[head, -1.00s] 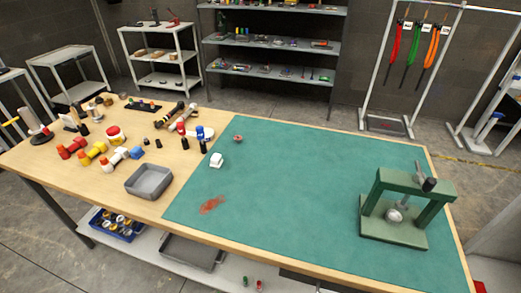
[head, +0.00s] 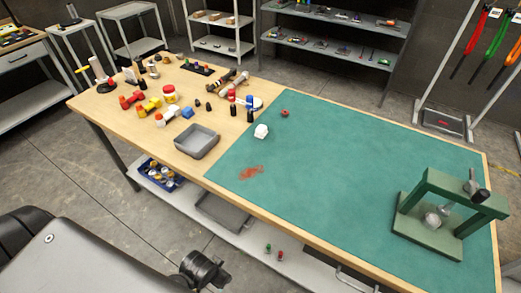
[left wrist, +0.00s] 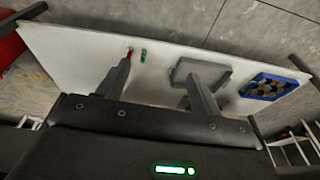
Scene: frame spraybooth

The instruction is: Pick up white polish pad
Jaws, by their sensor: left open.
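Black parts of my own arm show at the bottom left of the head view. My right gripper is in neither view.
A grey tray (head: 197,142), coloured fittings and bottles crowd the table's left part. A reddish-brown stain (head: 250,173) and small reddish dish (head: 285,113) lie near the pad. A green press (head: 450,215) stands at right. The lower shelf holds a blue crate (left wrist: 268,86).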

